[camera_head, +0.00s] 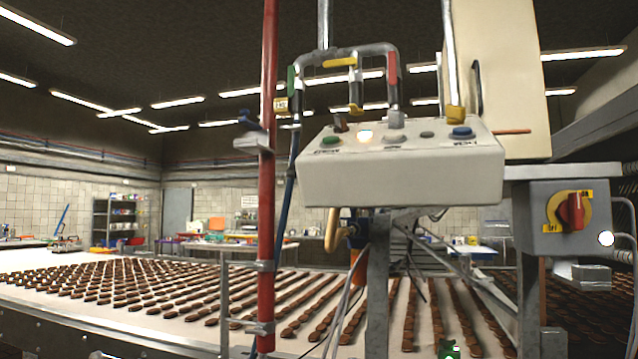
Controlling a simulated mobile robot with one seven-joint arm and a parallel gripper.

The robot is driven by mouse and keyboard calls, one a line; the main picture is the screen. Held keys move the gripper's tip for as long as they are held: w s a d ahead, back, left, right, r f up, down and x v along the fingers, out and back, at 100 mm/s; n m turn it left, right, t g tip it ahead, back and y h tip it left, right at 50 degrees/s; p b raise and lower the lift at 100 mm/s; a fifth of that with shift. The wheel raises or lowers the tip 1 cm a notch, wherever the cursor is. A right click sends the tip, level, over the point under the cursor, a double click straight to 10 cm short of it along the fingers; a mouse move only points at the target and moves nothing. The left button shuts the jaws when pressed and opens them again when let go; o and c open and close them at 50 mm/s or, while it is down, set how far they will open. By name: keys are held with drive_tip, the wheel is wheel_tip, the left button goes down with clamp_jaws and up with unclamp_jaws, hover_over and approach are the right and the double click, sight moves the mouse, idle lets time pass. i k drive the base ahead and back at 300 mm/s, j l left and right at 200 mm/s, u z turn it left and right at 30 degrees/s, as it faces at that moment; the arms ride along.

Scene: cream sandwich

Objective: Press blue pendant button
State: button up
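A pale control box (400,178) hangs in the upper middle of the head view, right of a red vertical pole. The blue button (462,132) is at the right end of its sloped top panel, above a small label. The same panel has a green button (330,141) at the left, a glowing light (364,136), a grey button (395,138) and a small dark one (427,134). Nothing is touching the blue button.
The red pole (267,180) stands left of the box. A grey switch box (566,218) with a red handle on yellow is at the right. Below, a wide conveyor (60,262) carries rows of brown biscuits. Pipes rise behind the control box. Shelves (115,220) stand at the back.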

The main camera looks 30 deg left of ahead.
sight(459, 130)
drive_tip(key=k+j, duration=0.1)
drive_tip(key=j, duration=0.5)
drive_tip(key=k+j, duration=0.1)
drive_tip(key=j, duration=1.15)
drive_tip(key=k, duration=0.05)
